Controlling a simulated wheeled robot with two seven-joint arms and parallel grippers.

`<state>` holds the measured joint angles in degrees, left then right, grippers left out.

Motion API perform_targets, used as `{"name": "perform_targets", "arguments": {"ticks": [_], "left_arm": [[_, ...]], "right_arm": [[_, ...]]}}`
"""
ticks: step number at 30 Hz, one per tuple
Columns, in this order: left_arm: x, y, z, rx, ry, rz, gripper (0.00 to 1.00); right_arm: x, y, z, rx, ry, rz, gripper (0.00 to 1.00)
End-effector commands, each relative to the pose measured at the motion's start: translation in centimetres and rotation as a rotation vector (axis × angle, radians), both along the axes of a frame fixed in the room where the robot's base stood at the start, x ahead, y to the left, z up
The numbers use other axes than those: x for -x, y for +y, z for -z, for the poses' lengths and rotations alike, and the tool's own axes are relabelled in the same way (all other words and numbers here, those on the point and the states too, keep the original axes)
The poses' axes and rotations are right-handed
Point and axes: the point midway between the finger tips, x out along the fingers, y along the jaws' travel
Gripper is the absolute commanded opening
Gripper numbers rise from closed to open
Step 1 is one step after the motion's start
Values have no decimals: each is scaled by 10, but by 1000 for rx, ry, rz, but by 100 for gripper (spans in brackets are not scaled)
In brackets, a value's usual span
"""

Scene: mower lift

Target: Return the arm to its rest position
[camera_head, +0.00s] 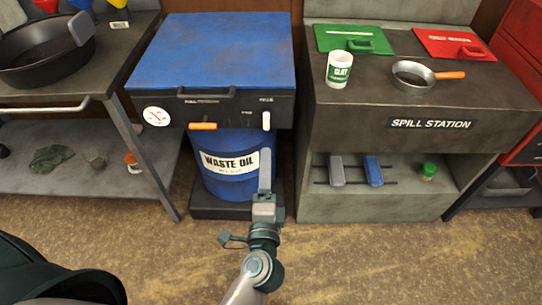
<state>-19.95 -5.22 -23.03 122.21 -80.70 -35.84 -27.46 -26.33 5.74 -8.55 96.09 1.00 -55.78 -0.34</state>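One of my arms reaches up from the bottom edge, a little left of centre, and I take it for my left. Its gripper (265,158) points away from me, in front of the blue waste oil drum (232,184). I see it nearly edge-on as one grey finger, so its opening does not show. I see nothing held in it. The gripper overlaps the drum in the picture; whether they touch I cannot tell. My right gripper is not in view.
The spill station (330,119) on the right bears a white clay cup (338,72) and a small pan (408,83). A workbench with a black pan (45,60) stands left. The floor (400,265) at front right is clear.

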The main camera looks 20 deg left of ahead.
Motion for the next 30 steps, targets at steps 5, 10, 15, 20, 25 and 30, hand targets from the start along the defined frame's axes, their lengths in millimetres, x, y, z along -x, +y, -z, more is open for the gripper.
{"name": "perform_targets", "arguments": {"ticks": [5,10,15,20,25,30], "left_arm": [[0,0,0,0,0,0,73],[-1,-2,11,21,20,12,73],[-3,-9,56,116,103,52,73],[5,-17,137,299,252,90,73],[37,-17,238,566,444,69,73],[91,-5,331,864,617,-45,73]], "right_arm": [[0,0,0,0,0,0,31],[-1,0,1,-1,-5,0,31],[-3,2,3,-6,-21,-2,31],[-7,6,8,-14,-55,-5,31],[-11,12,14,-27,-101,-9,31],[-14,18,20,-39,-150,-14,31]]}}
